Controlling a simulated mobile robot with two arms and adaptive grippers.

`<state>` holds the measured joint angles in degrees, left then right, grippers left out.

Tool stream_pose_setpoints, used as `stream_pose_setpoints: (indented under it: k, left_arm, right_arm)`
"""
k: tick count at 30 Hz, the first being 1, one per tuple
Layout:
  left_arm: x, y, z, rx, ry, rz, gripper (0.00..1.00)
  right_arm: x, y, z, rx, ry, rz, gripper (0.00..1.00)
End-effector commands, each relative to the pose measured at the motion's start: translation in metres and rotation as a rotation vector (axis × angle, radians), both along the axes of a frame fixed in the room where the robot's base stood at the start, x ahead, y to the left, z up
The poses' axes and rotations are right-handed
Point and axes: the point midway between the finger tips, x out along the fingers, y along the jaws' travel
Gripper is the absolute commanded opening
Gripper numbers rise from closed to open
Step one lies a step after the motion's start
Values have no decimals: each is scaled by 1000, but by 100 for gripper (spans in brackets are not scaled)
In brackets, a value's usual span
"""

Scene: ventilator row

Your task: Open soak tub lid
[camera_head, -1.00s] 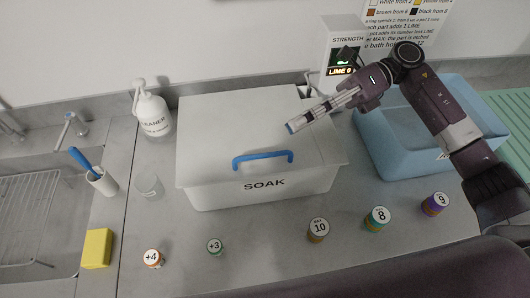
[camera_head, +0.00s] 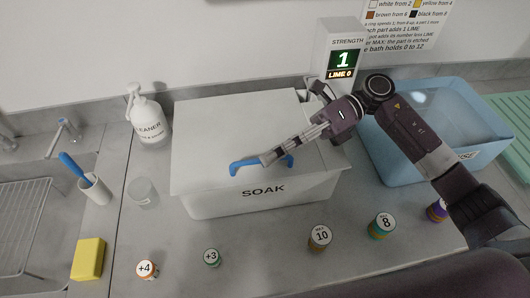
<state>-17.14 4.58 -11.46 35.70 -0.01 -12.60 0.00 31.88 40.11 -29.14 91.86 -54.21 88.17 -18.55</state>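The white soak tub (camera_head: 216,204) stands on the counter with its flat lid (camera_head: 215,125) on and the word SOAK on its front. A blue bar handle (camera_head: 243,166) sits near the lid's front edge. My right gripper (camera_head: 268,158) reaches in from the right, and its fingertips overlap the middle of the handle. I cannot tell whether they touch it or how far apart the fingers are. They hide part of the bar. My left gripper is not in view.
A blue rinse tub (camera_head: 398,170) stands to the right under my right arm. A strength display (camera_head: 343,60) stands behind. Several small pots, including one marked 10 (camera_head: 319,238), line the front. A cleaner bottle (camera_head: 150,120), clear cup (camera_head: 143,193) and yellow sponge (camera_head: 88,259) are left.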

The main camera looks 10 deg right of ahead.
Motion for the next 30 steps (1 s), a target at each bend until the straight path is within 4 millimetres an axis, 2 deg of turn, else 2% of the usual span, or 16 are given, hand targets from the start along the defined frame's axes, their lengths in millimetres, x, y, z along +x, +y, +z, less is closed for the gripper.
stream_pose_setpoints:
  k: [1, 6, 14, 19, 30]
  left_arm:
    - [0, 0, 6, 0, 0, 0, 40]
    - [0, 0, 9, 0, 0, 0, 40]
    - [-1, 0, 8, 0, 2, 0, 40]
    - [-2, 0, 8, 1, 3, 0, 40]
    - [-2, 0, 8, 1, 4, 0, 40]
  right_arm:
    - [-2, 6, 1, 1, 3, 1, 16]
    - [-6, 17, -3, 0, 1, 0, 16]
    - [-6, 19, -5, 0, 1, 0, 16]
    - [-6, 18, -5, -1, 1, -1, 0]
    - [-6, 18, -5, -1, 1, -1, 0]
